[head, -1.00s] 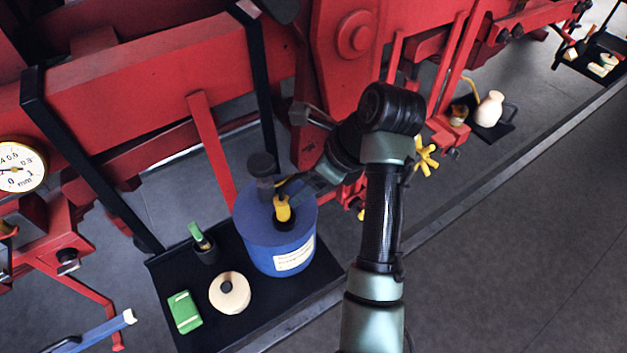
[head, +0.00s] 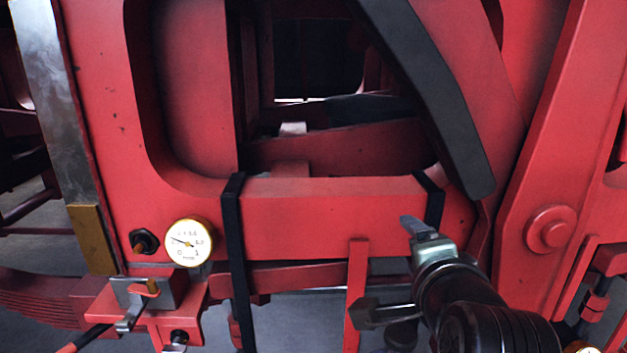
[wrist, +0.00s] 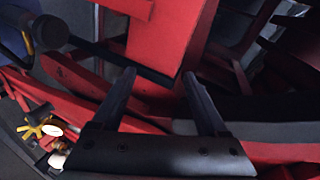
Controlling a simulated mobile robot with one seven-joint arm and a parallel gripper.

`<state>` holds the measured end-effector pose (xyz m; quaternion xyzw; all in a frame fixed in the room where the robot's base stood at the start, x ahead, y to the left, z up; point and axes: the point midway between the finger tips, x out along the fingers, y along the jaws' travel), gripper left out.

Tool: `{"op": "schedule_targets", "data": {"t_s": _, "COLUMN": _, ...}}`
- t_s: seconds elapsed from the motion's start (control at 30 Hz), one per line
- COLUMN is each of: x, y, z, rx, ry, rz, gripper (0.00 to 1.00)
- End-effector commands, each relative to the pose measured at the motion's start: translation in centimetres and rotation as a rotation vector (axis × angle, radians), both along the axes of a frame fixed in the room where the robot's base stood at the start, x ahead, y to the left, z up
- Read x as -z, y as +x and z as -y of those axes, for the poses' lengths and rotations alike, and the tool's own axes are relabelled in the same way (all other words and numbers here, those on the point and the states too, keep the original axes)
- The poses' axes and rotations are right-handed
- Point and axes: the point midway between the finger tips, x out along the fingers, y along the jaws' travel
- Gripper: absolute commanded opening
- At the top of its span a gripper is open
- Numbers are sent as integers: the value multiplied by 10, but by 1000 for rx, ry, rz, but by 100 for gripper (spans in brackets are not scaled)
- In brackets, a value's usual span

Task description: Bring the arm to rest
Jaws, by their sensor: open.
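My gripper (head: 410,224) shows in the head view at the lower right, in front of the red frame's lower beam and close to a black strap. In the wrist view its two dark fingers (wrist: 160,76) stand apart with nothing between them. My arm is raised and bent, entering from the lower right of the head view. Whether the fingers touch the frame cannot be told.
A red frame (head: 320,222) fills the head view, with a black strap (head: 236,250) around its beam. A round dial gauge (head: 189,242) sits at left. A yellow star-shaped handle (wrist: 38,127) shows at left in the wrist view.

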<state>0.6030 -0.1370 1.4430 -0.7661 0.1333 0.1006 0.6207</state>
Motion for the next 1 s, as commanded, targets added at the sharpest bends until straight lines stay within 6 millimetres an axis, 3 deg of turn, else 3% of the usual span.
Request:
{"op": "schedule_targets", "data": {"t_s": 0.03, "x": -17, "y": -1, "z": -18, "rx": -41, "ry": -155, "rz": 107, "gripper": 76}}
{"op": "schedule_targets", "data": {"t_s": 0.17, "x": -82, "y": -22, "z": -58, "rx": -69, "ry": -567, "rz": 376, "gripper": 76}}
{"op": "schedule_targets", "data": {"t_s": 0.3, "x": -143, "y": -71, "z": -98, "rx": 10, "ry": -966, "rz": 633, "gripper": 76}}
{"op": "schedule_targets", "data": {"t_s": 0.4, "x": -174, "y": -110, "z": -119, "rx": 109, "ry": -1178, "rz": 765, "gripper": 76}}
{"op": "schedule_targets", "data": {"t_s": 0.5, "x": -193, "y": -140, "z": -131, "rx": 202, "ry": -1317, "rz": 845, "gripper": 76}}
{"op": "schedule_targets", "data": {"t_s": 0.63, "x": -204, "y": -161, "z": -137, "rx": 272, "ry": -1402, "rz": 887, "gripper": 76}}
{"op": "schedule_targets", "data": {"t_s": 1.0, "x": -207, "y": -163, "z": -137, "rx": 282, "ry": -1415, "rz": 891, "gripper": 76}}
